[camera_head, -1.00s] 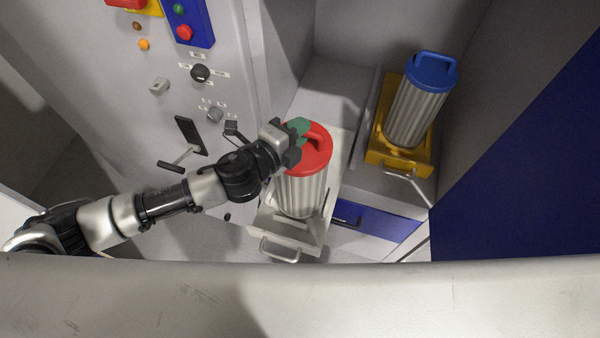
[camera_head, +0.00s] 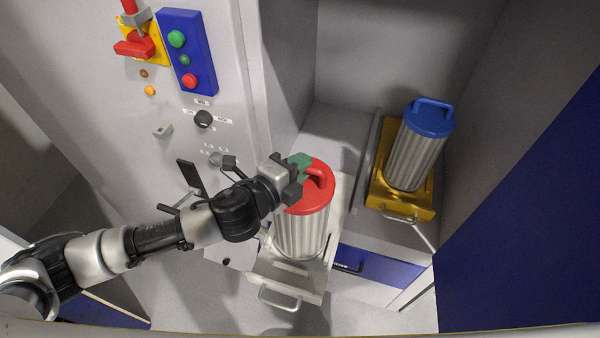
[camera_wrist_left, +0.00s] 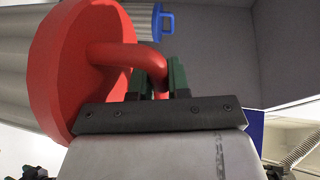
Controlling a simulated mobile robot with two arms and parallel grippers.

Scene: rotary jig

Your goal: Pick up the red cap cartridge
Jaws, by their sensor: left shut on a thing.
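The red cap cartridge (camera_head: 302,225) is a ribbed silver cylinder with a red lid and a red loop handle. It stands nearly upright on or just above a light grey tray (camera_head: 262,272); I cannot tell whether its base touches. My left gripper (camera_head: 303,168) is shut on the red handle at the top of the cap. In the left wrist view the fingers (camera_wrist_left: 162,82) close around the red handle (camera_wrist_left: 135,57), and the red cap (camera_wrist_left: 75,75) fills the left side. My right gripper is not in view.
A blue cap cartridge (camera_head: 418,150) stands on a yellow tray (camera_head: 385,190) to the right. A control panel with a blue button box (camera_head: 186,50) and a red switch (camera_head: 135,46) is at the left. Dark blue and grey walls close in the right side.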

